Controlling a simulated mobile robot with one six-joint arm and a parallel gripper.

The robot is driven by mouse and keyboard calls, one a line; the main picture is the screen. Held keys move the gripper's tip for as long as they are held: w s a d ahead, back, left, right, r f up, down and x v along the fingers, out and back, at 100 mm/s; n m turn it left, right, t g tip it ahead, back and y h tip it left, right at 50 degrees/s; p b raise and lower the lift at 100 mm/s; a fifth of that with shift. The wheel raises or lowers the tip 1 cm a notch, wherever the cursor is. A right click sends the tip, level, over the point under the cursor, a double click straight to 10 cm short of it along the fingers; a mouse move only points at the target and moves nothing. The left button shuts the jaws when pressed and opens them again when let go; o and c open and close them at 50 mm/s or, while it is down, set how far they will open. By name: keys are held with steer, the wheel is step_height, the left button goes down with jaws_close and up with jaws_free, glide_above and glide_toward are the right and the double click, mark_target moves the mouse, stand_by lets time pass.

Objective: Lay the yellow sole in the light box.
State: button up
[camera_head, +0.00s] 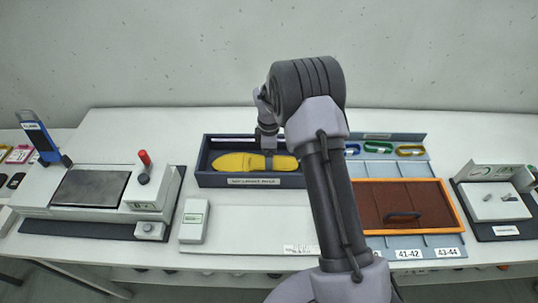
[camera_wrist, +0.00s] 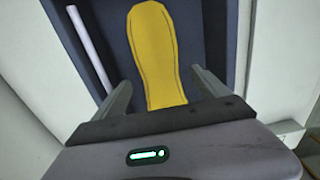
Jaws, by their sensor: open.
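The yellow sole (camera_head: 233,162) lies flat in a dark blue open box (camera_head: 207,182) with a label on its front. This looks like the light box, and a white tube (camera_wrist: 89,46) runs along one inner side in the wrist view. The sole also fills the middle of the wrist view (camera_wrist: 157,55). My gripper (camera_head: 269,158) is over the right part of the box. In the wrist view my gripper (camera_wrist: 164,88) is open, with one finger on each side of the sole and visible gaps between. My arm hides part of the box's right end.
A grey press-like machine (camera_head: 92,187) with a red knob stands at the left.

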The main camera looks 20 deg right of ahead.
step_height(320, 180, up, 17)
steer(key=p, duration=0.4)
steer(key=shift+r, duration=0.2)
